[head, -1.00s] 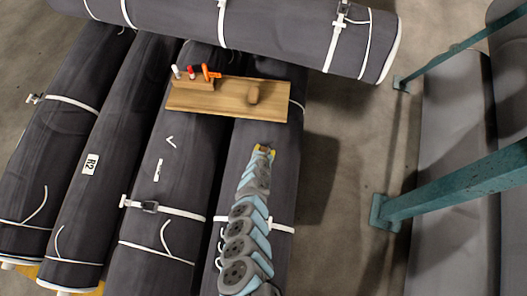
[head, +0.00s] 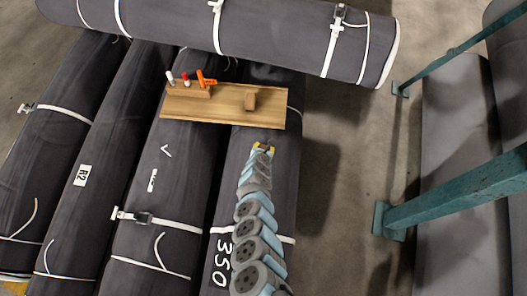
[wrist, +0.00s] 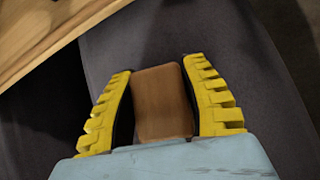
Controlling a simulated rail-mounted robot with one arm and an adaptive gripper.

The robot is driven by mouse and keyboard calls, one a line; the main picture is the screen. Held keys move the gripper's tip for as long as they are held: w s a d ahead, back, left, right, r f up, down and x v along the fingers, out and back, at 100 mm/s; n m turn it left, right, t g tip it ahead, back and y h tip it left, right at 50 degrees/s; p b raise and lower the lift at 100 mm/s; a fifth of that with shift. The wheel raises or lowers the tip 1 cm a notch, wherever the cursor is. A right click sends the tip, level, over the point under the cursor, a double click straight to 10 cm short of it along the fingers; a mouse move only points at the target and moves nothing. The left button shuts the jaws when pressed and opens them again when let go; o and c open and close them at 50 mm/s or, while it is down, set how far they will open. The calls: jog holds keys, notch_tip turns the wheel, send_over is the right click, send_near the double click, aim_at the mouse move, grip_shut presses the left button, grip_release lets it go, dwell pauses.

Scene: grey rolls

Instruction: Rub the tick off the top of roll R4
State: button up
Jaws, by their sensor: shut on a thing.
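My gripper (head: 264,147) is over the rightmost roll of the row (head: 272,190), just in front of a wooden board. In the wrist view my gripper (wrist: 165,100) has its yellow fingers either side of a brown block (wrist: 162,103) and is shut on it. A white tick (head: 166,151) shows on the roll to the left (head: 185,160). White figures "350" (head: 221,262) show on the rightmost roll, beside my arm. The label R2 (head: 83,175) is readable on another roll. I cannot read an R4 label; my arm hides part of the rightmost roll.
A large roll (head: 270,35) lies across behind. Teal rack bars (head: 460,185) stand right, with bare floor before them.

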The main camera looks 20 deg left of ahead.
jog(key=shift+d, duration=0.15)
jog(key=shift+w+d+f, duration=0.1)
jog(key=shift+w+d, duration=0.05)
jog(key=shift+d, duration=0.25)
jog(key=shift+w+d+f, duration=0.1)
jog(key=shift+w+d, duration=0.05)
jog(key=shift+d, duration=0.25)
jog(key=shift+s+d+r+p, duration=0.15)
jog(key=shift+s+d+p, duration=0.25)
jog(key=shift+p, duration=0.3)
jog(key=shift+s+d+p, duration=0.25)
jog(key=shift+s+p, duration=0.2)
jog(key=shift+s, duration=0.05)
jog(key=shift+s+d+p, duration=0.2)
jog(key=shift+s+p, duration=0.25)
jog(key=shift+s, duration=0.05)
jog(key=shift+s+d+p, duration=0.2)
jog(key=shift+s+p, duration=0.55)
jog(key=shift+s+d+p, duration=0.1)
jog(key=shift+s+p, duration=0.3)
jog(key=shift+s, duration=0.25)
jog(key=shift+r, duration=0.15)
jog(key=shift+w+d+r+p, duration=0.1)
jog(key=shift+d+r+p, duration=0.1)
jog(key=shift+r+p, duration=1.25)
